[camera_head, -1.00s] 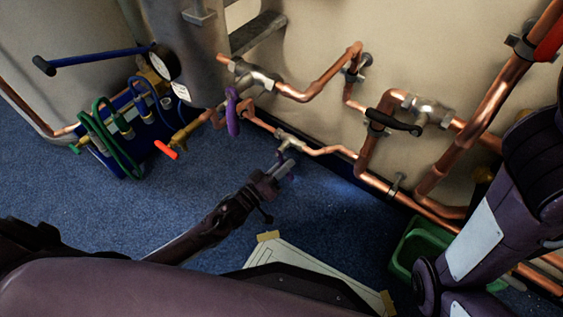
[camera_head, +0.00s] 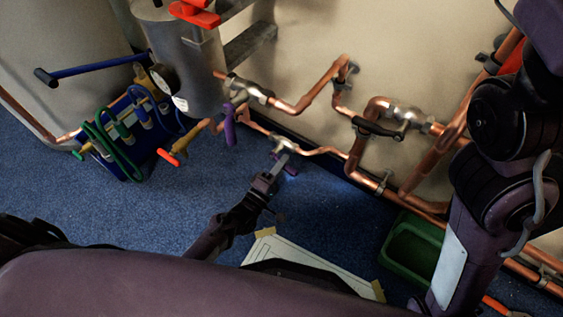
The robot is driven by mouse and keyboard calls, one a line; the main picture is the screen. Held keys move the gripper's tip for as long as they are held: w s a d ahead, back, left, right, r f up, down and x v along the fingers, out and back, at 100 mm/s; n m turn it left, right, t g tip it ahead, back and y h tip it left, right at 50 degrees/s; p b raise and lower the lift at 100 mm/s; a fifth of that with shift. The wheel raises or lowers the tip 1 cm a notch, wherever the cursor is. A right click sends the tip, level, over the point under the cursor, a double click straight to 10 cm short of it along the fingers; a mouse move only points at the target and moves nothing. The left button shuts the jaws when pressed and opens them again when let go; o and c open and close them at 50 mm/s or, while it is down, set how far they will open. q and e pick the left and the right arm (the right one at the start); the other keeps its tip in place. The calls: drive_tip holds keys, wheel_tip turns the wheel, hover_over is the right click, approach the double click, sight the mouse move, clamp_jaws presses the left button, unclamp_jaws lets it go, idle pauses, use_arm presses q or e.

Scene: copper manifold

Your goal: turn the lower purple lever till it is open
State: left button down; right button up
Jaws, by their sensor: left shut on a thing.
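The lower purple lever (camera_head: 291,168) hangs at the lower silver valve (camera_head: 286,144) on the low copper pipe. Only a small purple part of it shows, just right of my finger. My left gripper (camera_head: 280,163) reaches up from below, its pale fingers shut on the lower purple lever just under the valve. The fingers hide much of the lever, so its exact angle is hard to tell. Another purple lever (camera_head: 229,125) hangs roughly upright farther left, near the tank. My right arm (camera_head: 485,170) shows at the right, but its gripper is out of view.
Copper pipes (camera_head: 318,96) run along the wall, with a black-handled valve (camera_head: 378,128) to the right. A green bin (camera_head: 412,248) and a white sheet (camera_head: 300,262) lie on the blue carpet. A gauge (camera_head: 163,78) and coloured hoses (camera_head: 110,145) are at left. Open carpet lies left of my left arm.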

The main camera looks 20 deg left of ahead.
use_arm(q)
drive_tip(key=shift+r+n, duration=0.2)
drive_tip(key=shift+n, duration=0.4)
drive_tip(key=c, duration=1.4)
unclamp_jaws()
